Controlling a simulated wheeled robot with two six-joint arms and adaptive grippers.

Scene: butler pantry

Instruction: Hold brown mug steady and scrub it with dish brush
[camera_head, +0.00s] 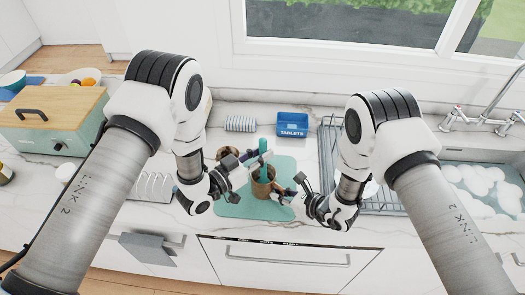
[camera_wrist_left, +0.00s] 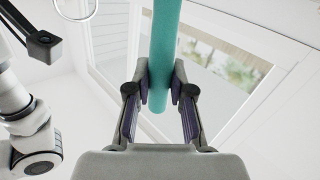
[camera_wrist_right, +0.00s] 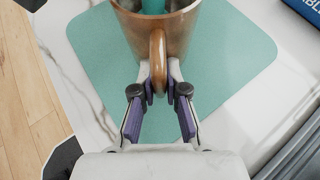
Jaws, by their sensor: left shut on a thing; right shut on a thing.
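The brown mug (camera_head: 261,188) stands upright on a teal mat (camera_head: 232,211) in the head view. My right gripper (camera_wrist_right: 159,80) is shut on the mug's handle, with a finger on each side of it in the right wrist view. The teal dish brush (camera_head: 263,147) stands nearly upright with its lower end inside the mug. My left gripper (camera_wrist_left: 160,78) is shut on the brush's handle above the mug. The brush also shows in the right wrist view (camera_wrist_right: 152,5). The brush head is hidden inside the mug.
A blue tablets box (camera_head: 292,124) stands behind the mat. A metal dish rack (camera_head: 330,150) is to the right, partly behind my right arm, and a sink with suds (camera_head: 485,190) is farther right. A teal bread box (camera_head: 50,122) with a wooden lid stands at the left.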

